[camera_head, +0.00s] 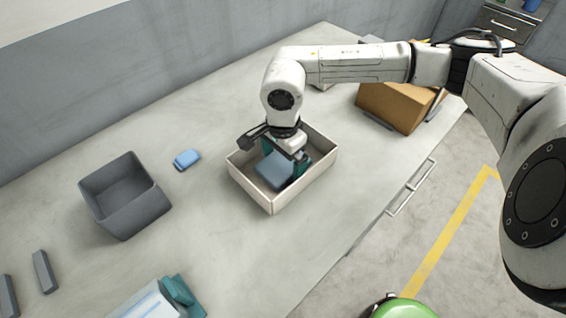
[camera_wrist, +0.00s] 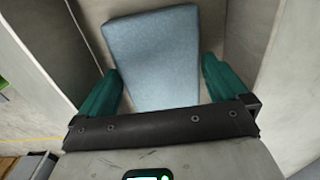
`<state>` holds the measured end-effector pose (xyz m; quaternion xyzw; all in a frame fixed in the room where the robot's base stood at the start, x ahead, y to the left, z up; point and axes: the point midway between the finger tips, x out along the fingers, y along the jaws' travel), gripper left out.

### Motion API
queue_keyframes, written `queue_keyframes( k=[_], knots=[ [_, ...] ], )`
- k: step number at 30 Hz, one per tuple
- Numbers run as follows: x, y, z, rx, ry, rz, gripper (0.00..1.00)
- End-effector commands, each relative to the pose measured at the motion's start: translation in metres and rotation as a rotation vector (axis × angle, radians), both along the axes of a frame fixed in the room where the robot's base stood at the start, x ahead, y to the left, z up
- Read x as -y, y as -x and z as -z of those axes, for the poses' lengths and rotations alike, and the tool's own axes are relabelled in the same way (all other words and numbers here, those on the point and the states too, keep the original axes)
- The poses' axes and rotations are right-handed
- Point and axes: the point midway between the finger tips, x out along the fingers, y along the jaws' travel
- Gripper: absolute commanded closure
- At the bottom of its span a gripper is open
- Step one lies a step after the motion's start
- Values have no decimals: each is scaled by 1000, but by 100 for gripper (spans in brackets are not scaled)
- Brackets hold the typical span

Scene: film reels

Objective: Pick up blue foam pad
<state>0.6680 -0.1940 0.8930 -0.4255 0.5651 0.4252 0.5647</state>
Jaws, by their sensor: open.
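The blue foam pad (camera_head: 270,171) is a flat grey-blue block inside a shallow cream box (camera_head: 250,187) on the counter. My gripper (camera_head: 285,165) reaches down into the box over the pad, its near finger beside the pad's right side. In the wrist view the pad (camera_wrist: 152,58) lies between the two teal fingers of my gripper (camera_wrist: 158,85), which are open on either side of it. I cannot tell whether either finger touches the pad. The box wall (camera_wrist: 262,45) rises close to the right finger.
A grey bin (camera_head: 125,195) and a small bright-blue object (camera_head: 187,159) stand left of the box. A cardboard box (camera_head: 398,105) is at the back right. Grey bars (camera_head: 43,271) and a white-and-teal item (camera_head: 160,300) lie at the front left. The counter between is clear.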

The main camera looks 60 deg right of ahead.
Motion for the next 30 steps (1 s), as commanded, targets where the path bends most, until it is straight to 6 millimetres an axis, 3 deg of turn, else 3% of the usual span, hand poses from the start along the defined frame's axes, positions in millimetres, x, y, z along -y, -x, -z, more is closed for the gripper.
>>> queue_keyframes(
  k=[6,17,25,30],
  knots=[
    [0,0,0,0,0,0,2],
    [0,0,0,0,0,0,36],
    [0,0,-2,0,0,0,36],
    [0,0,-13,0,0,0,36]
  ],
)
